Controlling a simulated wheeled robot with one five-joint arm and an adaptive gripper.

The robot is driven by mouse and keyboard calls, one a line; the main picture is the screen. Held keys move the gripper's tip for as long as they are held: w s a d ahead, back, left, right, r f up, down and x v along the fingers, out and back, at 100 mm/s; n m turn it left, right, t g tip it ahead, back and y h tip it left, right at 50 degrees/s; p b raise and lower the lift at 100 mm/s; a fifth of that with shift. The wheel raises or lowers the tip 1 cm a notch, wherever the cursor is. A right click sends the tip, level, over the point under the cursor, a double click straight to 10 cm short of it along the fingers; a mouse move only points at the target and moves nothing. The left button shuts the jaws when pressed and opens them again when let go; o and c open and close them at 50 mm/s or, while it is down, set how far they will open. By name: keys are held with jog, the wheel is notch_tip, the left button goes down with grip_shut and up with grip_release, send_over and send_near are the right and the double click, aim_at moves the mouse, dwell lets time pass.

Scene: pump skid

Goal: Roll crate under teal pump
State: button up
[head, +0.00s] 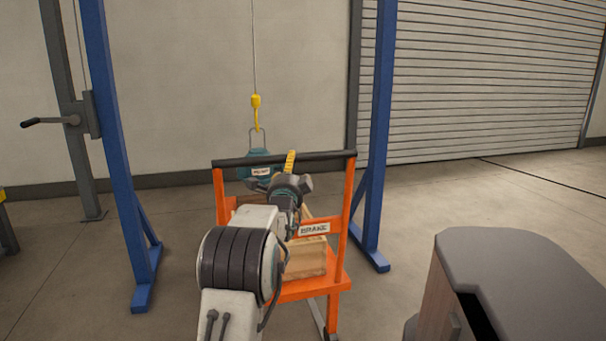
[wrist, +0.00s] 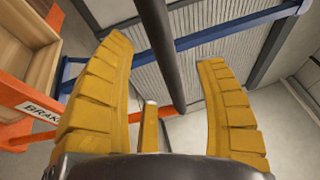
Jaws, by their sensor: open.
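The wooden crate (head: 312,258) sits on an orange cart (head: 345,283) with a black handle bar (head: 235,161); my arm hides part of both. The teal pump (head: 259,158) hangs from a yellow hook (head: 256,108) beyond the handle. My gripper (head: 290,162) is at the handle bar, with its yellow fingers showing above it. In the wrist view the fingers are spread apart, and the black bar (wrist: 163,50) runs between them with gaps at both sides. The crate (wrist: 28,40) shows at the left there.
A blue gantry's posts (head: 117,150) stand at both sides of the cart. A label reading BRAKE (head: 314,228) is on the cart frame. A grey-topped cabinet-like body (head: 520,270) fills the lower right. A crank (head: 50,121) is on a post at the left. Floor at the right is open.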

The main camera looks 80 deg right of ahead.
aim_at(303, 161)
jog(key=shift+m+g, duration=0.3)
jog(key=shift+m, duration=0.1)
jog(key=d, duration=0.2)
jog(key=s+d+b, duration=0.1)
jog(key=d, duration=0.1)
jog(key=s+d, duration=0.1)
jog(key=d, duration=0.1)
jog(key=shift+s+r+b, duration=0.2)
jog(key=shift+r+b, duration=0.15)
jog(key=shift+b, duration=0.05)
jog(key=shift+d+r+p, duration=0.1)
jog(key=shift+d+p, duration=0.2)
jog(key=shift+d, duration=0.5)
jog(key=c, duration=1.3)
